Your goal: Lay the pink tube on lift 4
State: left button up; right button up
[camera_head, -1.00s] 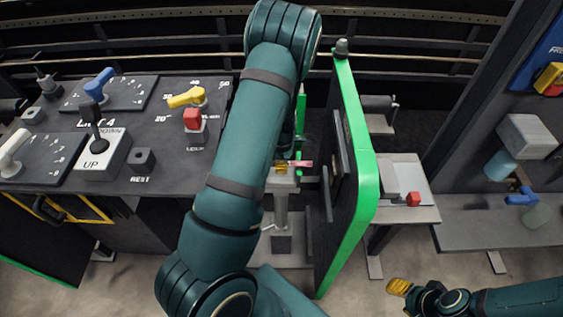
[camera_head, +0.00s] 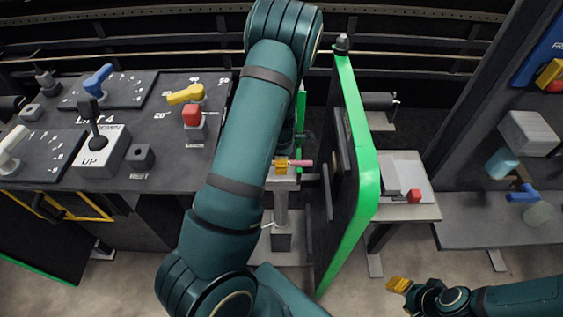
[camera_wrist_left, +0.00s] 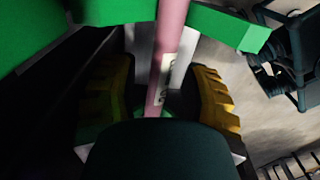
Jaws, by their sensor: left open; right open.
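The pink tube (camera_head: 303,163) lies across the top of a narrow grey post stand (camera_head: 281,205), just left of the green-edged panel. My left gripper (camera_head: 282,167) is at the tube, its yellow fingers partly hidden by my left arm. In the left wrist view the pink tube (camera_wrist_left: 168,50) runs between the two open yellow fingers (camera_wrist_left: 160,98), with space on both sides. A pale label is on or beside the tube. My right gripper (camera_head: 399,286) is open and empty, low at the right. The "Lift 4" lettering (camera_head: 95,119) is on the console at left.
The green-edged panel (camera_head: 363,150) stands upright right of the tube. The console (camera_head: 165,150) carries a lever box (camera_head: 100,150), a red button (camera_head: 192,115) and coloured knobs. A grey table (camera_head: 415,212) with a red block stands further right. Open floor lies at the front right.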

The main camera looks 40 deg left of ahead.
pick_arm(q)
notch_tip(320, 180, up, 11)
jog(key=shift+r, duration=0.2)
dwell(0.8)
